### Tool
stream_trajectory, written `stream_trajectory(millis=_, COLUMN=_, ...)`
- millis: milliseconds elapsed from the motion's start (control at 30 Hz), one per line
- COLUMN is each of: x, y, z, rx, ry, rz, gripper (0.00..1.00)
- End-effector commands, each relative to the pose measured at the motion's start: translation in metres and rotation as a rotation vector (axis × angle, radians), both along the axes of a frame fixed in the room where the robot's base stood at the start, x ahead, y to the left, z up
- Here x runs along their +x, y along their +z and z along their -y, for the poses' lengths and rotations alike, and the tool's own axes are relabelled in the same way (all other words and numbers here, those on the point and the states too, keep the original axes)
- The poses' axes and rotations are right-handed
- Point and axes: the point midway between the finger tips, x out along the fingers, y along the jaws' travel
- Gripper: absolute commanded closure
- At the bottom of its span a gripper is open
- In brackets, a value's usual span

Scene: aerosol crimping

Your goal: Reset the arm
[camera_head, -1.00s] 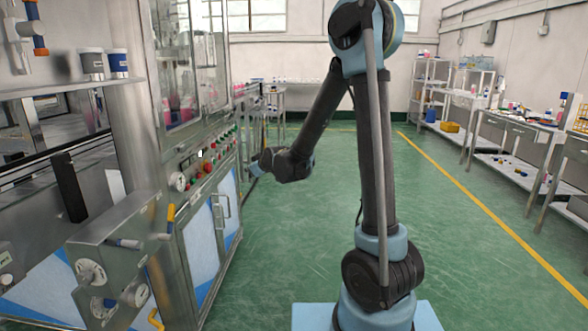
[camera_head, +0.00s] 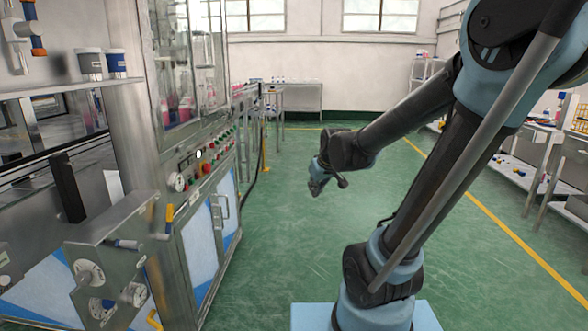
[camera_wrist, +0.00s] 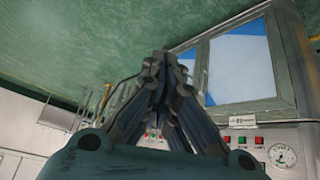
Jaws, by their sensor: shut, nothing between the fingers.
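My gripper (camera_head: 316,188) hangs in the open aisle in the head view, to the right of the crimping machine (camera_head: 172,228) and apart from it. Its fingers are small there. In the wrist view my gripper (camera_wrist: 160,62) shows its fingers closed together at the tips, with nothing between them. My arm reaches from its light blue base at the lower right up out of the top right of the head view, then down to the left to the gripper.
The machine's panel has buttons and a gauge (camera_wrist: 283,155). Its white and blue doors (camera_head: 225,200) face the aisle. Two tubs (camera_head: 90,64) stand on a shelf at left. Benches with bottles (camera_head: 540,125) line the right wall. The green floor (camera_head: 270,250) between is clear.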

Motion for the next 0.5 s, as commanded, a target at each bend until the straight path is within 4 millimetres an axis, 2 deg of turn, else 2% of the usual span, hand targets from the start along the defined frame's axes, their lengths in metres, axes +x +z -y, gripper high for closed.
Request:
stream_trajectory(millis=33, x=-0.014, y=-0.003, z=0.011, rx=-0.003, ry=-0.026, rz=-0.022, gripper=1.00)
stream_trajectory(millis=200, x=-0.057, y=-0.013, z=0.042, rx=-0.010, ry=-0.114, rz=-0.104, gripper=1.00)
stream_trajectory(millis=500, x=-0.137, y=-0.037, z=0.086, rx=-0.018, ry=-0.277, rz=-0.248, gripper=1.00)
